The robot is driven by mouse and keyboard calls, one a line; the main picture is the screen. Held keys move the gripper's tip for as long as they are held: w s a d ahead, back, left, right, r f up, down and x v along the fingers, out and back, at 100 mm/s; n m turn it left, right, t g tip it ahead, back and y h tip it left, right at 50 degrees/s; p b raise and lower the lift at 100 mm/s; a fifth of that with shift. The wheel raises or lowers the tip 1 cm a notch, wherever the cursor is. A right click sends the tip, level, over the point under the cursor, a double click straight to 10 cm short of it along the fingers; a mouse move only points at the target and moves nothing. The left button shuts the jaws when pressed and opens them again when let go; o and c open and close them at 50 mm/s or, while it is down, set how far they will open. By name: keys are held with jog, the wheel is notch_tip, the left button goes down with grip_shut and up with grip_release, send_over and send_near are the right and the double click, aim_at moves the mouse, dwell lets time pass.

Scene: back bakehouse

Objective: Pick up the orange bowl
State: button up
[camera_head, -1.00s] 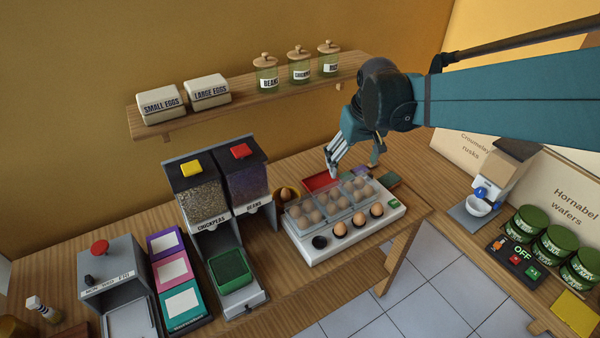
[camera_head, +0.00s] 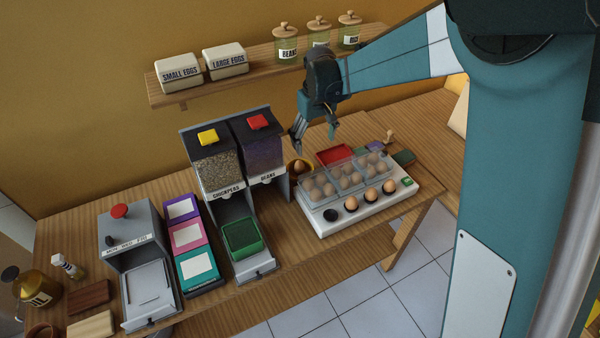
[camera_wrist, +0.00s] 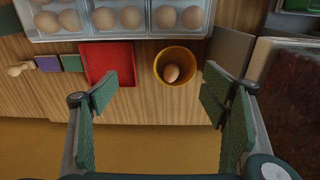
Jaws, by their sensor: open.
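The orange bowl (camera_head: 308,168) stands on the counter between the beans dispenser and the egg machine in the head view, with a brown egg in it. In the wrist view the bowl (camera_wrist: 186,63) is right of the middle, upright, its yellow-orange rim showing whole around the egg (camera_wrist: 171,73). My gripper (camera_head: 315,143) is open and empty above and behind the bowl. In the wrist view my gripper's green-padded fingers (camera_wrist: 160,95) are wide apart, with the bowl beyond their tips and nearer the right finger.
A red tray (camera_wrist: 115,62) lies left of the bowl in the wrist view. The egg machine (camera_head: 335,222) carries clear boxes of eggs close by. The beans dispenser (camera_head: 262,158) stands tall on the other side. The shelf (camera_head: 250,72) with jars hangs on the wall behind.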

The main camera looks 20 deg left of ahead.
send_over(300, 170)
jog(key=shift+n+g, duration=0.3)
jog(key=shift+n, duration=0.1)
notch_tip(300, 170, down, 5)
jog(key=shift+r, duration=0.1)
jog(key=shift+f, duration=3.4)
jog(key=shift+f, duration=0.1)
jog(key=shift+f+b, duration=0.4)
jog(key=shift+f, duration=2.1)
jog(key=shift+c, duration=0.7)
jog(key=c, duration=0.5)
